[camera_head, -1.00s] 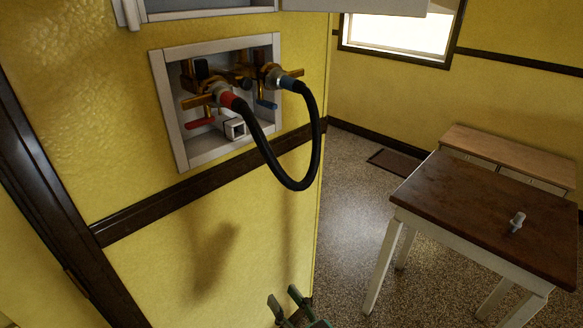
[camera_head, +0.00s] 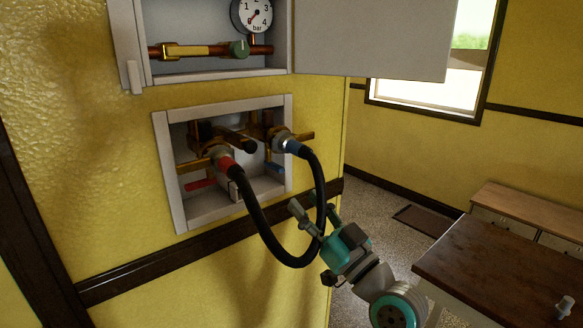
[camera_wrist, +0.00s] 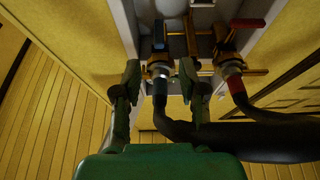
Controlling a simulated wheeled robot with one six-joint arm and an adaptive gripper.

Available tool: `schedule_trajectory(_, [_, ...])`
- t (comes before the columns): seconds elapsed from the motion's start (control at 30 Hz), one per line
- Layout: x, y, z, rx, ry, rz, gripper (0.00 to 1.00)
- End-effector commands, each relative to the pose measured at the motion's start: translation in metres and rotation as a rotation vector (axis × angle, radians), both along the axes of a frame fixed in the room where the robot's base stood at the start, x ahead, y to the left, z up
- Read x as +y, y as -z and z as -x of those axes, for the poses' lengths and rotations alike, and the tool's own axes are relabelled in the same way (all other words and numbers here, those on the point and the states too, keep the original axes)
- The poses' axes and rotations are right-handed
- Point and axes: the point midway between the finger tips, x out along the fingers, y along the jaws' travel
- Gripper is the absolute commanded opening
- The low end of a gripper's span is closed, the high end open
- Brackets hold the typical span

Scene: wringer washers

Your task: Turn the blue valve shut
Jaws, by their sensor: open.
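The blue valve handle (camera_head: 274,170) is a small blue lever below the right brass valve in the recessed white wall box (camera_head: 172,180). In the wrist view, the blue handle (camera_wrist: 158,34) is just beyond my fingertips. A black hose with a blue collar (camera_head: 294,147) joins this valve. My gripper (camera_head: 306,204) is open and empty, below and to the right of the box, near the hose loop. In the wrist view, my gripper (camera_wrist: 160,74) has a finger on each side of the blue-collared hose end; I cannot tell whether either touches it.
The red valve handle (camera_head: 199,185) is left of the blue one. The black hose (camera_head: 262,225) loops between both valves and hangs in front of the box. An upper cabinet with a gauge (camera_head: 252,14) has its door (camera_head: 375,38) open. A brown table (camera_head: 500,265) stands at right.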

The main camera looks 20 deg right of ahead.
Motion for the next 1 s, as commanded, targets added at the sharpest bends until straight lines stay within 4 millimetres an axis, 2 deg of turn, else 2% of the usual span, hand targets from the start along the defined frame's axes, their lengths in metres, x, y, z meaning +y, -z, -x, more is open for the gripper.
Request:
schedule_trajectory(0.27, [0.007, -0.013, -0.019, -0.007, -0.006, 0.006, 0.42])
schedule_trajectory(0.7, [0.027, -0.039, -0.082, -0.005, -0.005, 0.004, 0.42])
schedule_trajectory(1.0, [0.031, -0.045, -0.096, -0.006, -0.004, 0.004, 0.42])
